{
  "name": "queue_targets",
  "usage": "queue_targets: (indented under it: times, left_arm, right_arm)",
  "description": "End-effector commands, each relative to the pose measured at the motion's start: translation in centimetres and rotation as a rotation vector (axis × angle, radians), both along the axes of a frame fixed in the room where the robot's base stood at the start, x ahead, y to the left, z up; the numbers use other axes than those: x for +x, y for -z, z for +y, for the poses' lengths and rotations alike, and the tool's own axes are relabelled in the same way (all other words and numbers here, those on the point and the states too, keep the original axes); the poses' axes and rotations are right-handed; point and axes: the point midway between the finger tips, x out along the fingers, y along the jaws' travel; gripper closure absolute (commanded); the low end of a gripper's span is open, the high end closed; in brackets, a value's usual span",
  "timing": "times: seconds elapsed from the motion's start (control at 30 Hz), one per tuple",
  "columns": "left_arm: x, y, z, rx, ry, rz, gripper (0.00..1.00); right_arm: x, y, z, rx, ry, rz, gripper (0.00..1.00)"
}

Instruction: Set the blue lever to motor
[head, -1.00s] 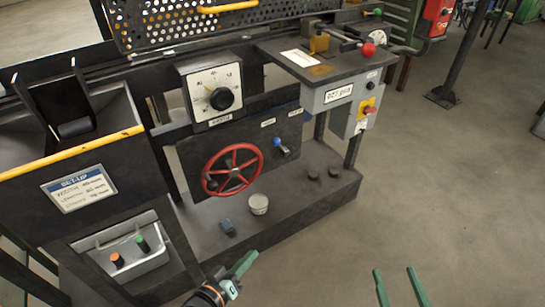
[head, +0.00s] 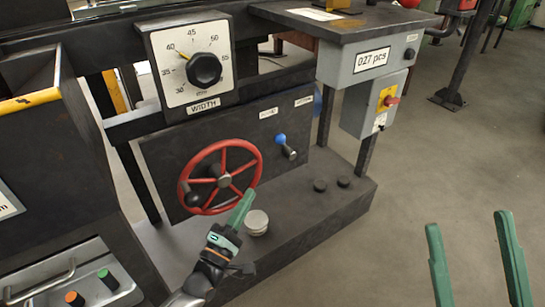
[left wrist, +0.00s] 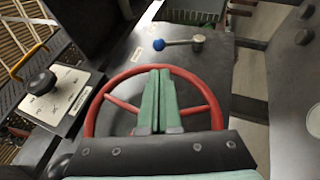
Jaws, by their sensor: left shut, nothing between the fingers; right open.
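The blue lever has a blue ball knob (head: 280,139) and a short metal arm on a hub (head: 290,154), on the dark panel right of the red handwheel (head: 220,177). The knob sits up and left of the hub, toward the left of two small labels (head: 268,113); their text is unreadable. The knob also shows in the left wrist view (left wrist: 159,44), beyond the fingers. My left gripper (head: 246,195) is shut and empty, in front of the handwheel's lower right, below the lever and apart from it. My right gripper (head: 467,220) is open and empty over the floor.
A width dial (head: 205,69) is above the handwheel. A round pale can (head: 256,222) stands on the plinth (head: 290,240) near my left gripper.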

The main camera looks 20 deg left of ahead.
Motion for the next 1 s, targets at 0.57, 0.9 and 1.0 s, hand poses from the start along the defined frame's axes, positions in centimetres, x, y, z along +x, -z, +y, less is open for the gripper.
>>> queue_targets:
  times: [0.57,0.9,1.0]
  left_arm:
    - [1.7,-0.6,-0.2,-0.008,0.001,-0.008,1.00]
    - [8.3,-2.8,-1.2,-0.008,0.000,-0.007,1.00]
    - [10.0,-3.4,-1.5,-0.007,0.001,-0.006,1.00]
  right_arm:
    - [-0.1,0.4,0.0,0.003,-0.005,-0.003,0.27]
    - [0.0,2.3,0.1,0.015,-0.020,0.015,0.27]
    - [0.0,2.9,0.2,0.013,-0.022,0.020,0.27]
